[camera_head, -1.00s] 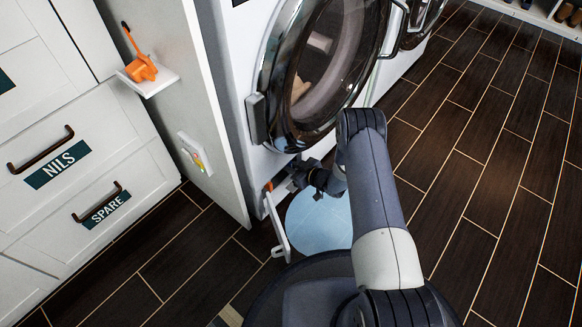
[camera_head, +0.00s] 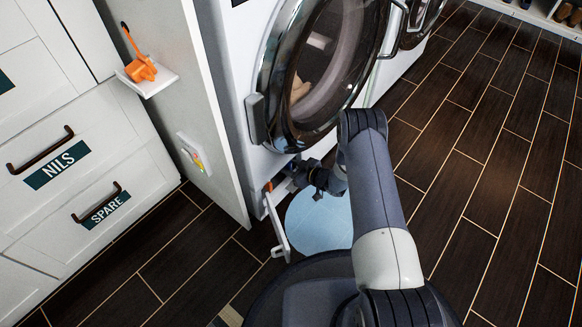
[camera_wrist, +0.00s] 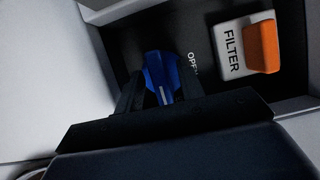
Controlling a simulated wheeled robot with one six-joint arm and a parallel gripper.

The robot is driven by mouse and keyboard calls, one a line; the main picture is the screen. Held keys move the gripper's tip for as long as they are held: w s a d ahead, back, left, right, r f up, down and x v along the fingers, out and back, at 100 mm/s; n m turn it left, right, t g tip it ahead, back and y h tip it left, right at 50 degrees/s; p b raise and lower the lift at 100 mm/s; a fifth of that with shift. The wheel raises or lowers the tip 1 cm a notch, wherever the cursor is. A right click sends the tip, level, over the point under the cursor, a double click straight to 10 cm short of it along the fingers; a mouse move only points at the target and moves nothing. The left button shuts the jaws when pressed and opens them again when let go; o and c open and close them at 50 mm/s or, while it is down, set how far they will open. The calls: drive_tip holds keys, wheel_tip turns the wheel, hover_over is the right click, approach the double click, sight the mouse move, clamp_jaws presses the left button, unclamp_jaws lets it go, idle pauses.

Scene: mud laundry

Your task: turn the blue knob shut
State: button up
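The blue knob (camera_wrist: 161,75) shows in the wrist view, inside a dark recess low on the washing machine. A pale line on it runs nearly along the direction my gripper points. My gripper (camera_wrist: 160,90) is at the knob, one dark finger on each side of it. The fingers look close against its sides, but I cannot tell whether they press on it. In the head view my gripper (camera_head: 297,172) reaches into the low opening under the round door, and the knob is hidden there.
An orange tab (camera_wrist: 262,46) with a FILTER label sits right of the knob. A white flap (camera_head: 276,226) hangs open below the opening. A light blue round mat (camera_head: 322,220) lies on the floor. The round glass door (camera_head: 325,70) is above my gripper.

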drive_tip(key=p+v, duration=0.4)
drive_tip(key=v, duration=0.6)
drive_tip(key=shift+s+d+r, duration=0.2)
drive_tip(key=shift+d+r, duration=0.05)
drive_tip(key=shift+d, duration=0.05)
drive_tip(key=shift+f, duration=0.1)
drive_tip(key=b+x, duration=0.4)
drive_tip(key=x, duration=0.7)
drive_tip(key=shift+s, duration=0.1)
